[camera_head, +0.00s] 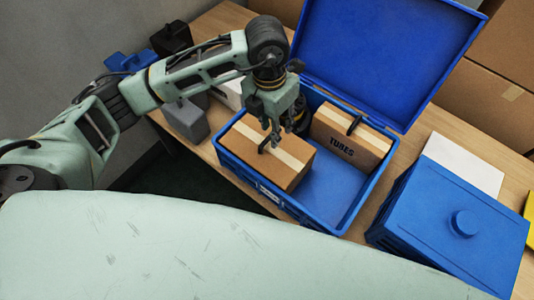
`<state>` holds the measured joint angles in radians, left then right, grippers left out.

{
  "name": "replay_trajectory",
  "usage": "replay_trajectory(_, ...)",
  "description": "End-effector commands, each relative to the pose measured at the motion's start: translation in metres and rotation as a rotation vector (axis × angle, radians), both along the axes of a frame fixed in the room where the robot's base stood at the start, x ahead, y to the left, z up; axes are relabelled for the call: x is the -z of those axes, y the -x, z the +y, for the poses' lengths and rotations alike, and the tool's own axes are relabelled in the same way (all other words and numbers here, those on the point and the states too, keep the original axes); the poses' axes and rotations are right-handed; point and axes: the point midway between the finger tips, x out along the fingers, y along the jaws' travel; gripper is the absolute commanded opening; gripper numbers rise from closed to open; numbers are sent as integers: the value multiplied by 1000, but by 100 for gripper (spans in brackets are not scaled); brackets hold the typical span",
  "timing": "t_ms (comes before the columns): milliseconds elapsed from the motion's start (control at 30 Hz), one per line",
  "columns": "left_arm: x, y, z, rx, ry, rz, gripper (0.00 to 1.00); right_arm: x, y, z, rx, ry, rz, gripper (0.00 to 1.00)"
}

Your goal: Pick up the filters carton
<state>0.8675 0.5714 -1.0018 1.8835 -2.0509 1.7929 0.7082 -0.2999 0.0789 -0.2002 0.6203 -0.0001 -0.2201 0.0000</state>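An open blue case (340,226) stands on the table with its lid raised at the back. In its left part is a brown carton (258,166) with a pale tape strip and a dark handle on top. No lettering shows on this carton, so I cannot read whether it is the filters carton. A second brown carton (345,146), marked TUBES, is in the back right part of the case. My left gripper (272,138) points down over the unlabelled carton, at or just above its handle. Whether its fingers are closed on the handle is unclear. My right gripper is out of view.
A closed blue box (449,220) with a round knob stands to the right of the case. A white sheet (462,165) lies behind it. Grey blocks (186,121) and dark and blue items are at the left. Large cardboard boxes (491,104) stand at the back right.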

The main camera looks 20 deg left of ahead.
Motion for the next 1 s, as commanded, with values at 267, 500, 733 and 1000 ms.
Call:
replay_trajectory(267,16,-5,20,-24,-79,-6,31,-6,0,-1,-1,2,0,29)
replay_trajectory(500,45,-7,19,-23,-77,-4,31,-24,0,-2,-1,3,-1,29)
replay_trajectory(733,74,-9,19,-21,-74,-9,31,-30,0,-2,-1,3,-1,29)
replay_trajectory(1000,76,-9,19,-20,-74,-10,29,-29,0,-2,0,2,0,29)
